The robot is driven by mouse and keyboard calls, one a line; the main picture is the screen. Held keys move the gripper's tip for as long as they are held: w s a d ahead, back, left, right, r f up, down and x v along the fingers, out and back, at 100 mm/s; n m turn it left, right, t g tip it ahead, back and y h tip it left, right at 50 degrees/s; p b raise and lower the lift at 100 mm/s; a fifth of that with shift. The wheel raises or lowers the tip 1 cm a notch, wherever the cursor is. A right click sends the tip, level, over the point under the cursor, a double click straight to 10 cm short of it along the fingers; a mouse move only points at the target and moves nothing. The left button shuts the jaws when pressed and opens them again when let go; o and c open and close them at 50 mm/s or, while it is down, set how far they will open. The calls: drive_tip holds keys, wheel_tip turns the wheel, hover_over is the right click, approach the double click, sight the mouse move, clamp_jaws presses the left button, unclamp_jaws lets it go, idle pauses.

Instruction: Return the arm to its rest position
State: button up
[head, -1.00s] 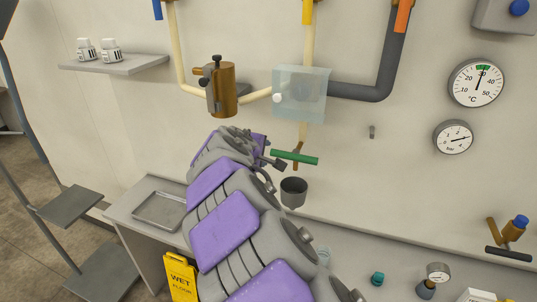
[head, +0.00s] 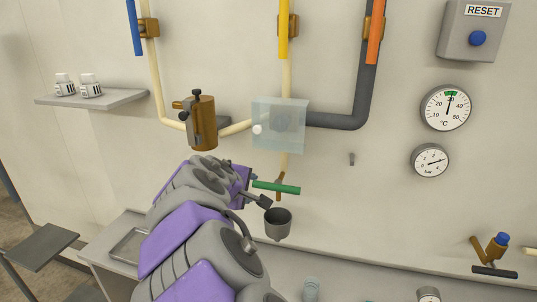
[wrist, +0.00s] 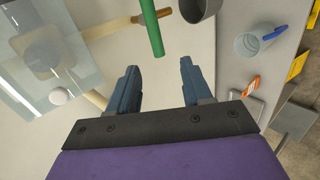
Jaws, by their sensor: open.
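My gripper (wrist: 160,86) is open and empty in the wrist view, its two blue-grey fingers apart with pale wall behind them. In the head view my purple and grey arm reaches up from the bottom toward the wall, and its end is near the green-handled valve (head: 276,187). The green handle also shows in the wrist view (wrist: 151,28), just beyond the fingertips and apart from them. A grey cup (head: 278,224) hangs below the valve, to the right of my arm's end.
A clear box (head: 280,124) covers part of the piping above. A brass fitting (head: 203,123) is at its left. A shelf (head: 92,99) holds two bottles. A metal tray (head: 128,246) lies on the counter left of my arm. Gauges (head: 445,108) and a RESET box (head: 475,30) are right.

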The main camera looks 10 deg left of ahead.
drive_tip(key=s+d+f+m+g+h+b, duration=0.1)
drive_tip(key=s+d+f+m+g+b, duration=0.2)
drive_tip(key=d, duration=0.6)
drive_tip(key=s+d+f+m+g+h, duration=0.1)
drive_tip(key=s+d+f+m, duration=0.25)
drive_tip(key=d, duration=0.45)
drive_tip(key=s+d+f+m+g+b, duration=0.15)
drive_tip(key=s+d, duration=0.25)
drive_tip(key=d, duration=0.5)
drive_tip(key=s+d+f+m+g+y+b, duration=0.1)
drive_tip(key=s+d+f+m+g+b, duration=0.4)
drive_tip(key=s+f, duration=0.6)
drive_tip(key=s+f+m+y, duration=0.1)
drive_tip(key=s+f, duration=0.1)
drive_tip(key=s, duration=0.4)
drive_tip(key=s+a+f+m+g+y+b, duration=0.1)
drive_tip(key=s+f, duration=0.2)
drive_tip(key=s, duration=0.3)
drive_tip(key=s+f+g+y+b, duration=0.1)
drive_tip(key=s+f, duration=0.1)
drive_tip(key=s, duration=0.5)
drive_tip(key=shift+a+f+m, duration=0.2)
drive_tip(key=shift+f+m, duration=0.1)
drive_tip(key=shift+m, duration=0.1)
